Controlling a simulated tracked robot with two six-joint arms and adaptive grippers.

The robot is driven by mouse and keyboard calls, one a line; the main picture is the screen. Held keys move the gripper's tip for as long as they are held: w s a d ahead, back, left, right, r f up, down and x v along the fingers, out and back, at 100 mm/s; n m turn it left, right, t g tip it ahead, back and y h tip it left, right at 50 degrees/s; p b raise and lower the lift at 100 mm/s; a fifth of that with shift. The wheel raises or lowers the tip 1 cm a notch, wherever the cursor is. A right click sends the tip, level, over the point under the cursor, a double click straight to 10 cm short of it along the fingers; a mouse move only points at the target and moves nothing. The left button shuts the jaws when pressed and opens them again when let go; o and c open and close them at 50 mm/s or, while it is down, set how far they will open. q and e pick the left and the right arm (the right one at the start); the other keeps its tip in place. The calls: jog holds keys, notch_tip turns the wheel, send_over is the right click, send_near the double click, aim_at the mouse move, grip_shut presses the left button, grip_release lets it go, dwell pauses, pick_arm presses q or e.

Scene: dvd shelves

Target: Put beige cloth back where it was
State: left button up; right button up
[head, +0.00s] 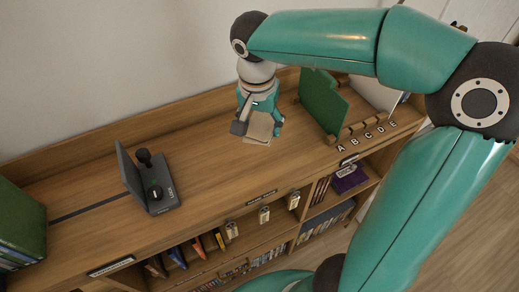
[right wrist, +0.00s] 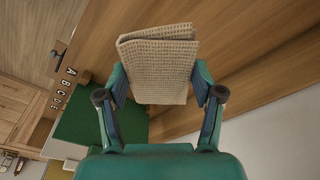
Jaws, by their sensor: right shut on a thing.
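The beige cloth (head: 259,128) is a folded, woven-looking piece at the top of the wooden shelf unit, near its back. It fills the middle of the right wrist view (right wrist: 160,65). My right gripper (head: 260,116) is shut on the cloth, with one finger at each side of it in the right wrist view (right wrist: 162,92). I cannot tell whether the cloth touches the shelf top. My left gripper does not show in either view.
A green board (head: 322,100) stands right of the cloth, beside an A to E letter strip (head: 366,134). A dark grey stand (head: 150,183) is on the left, and green books (head: 20,225) are at the far left. The top (head: 210,165) between stand and cloth is clear.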

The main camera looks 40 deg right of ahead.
aim_at(261, 156)
notch_tip(261, 156, down, 10)
jog(key=shift+r, duration=0.1)
dwell(0.4)
jog(key=o, duration=1.3)
jog(key=r, duration=0.4)
jog(key=a+r, duration=0.1)
jog(key=r, duration=0.7)
jog(key=shift+s+a, duration=0.3)
jog(key=shift+s, duration=0.1)
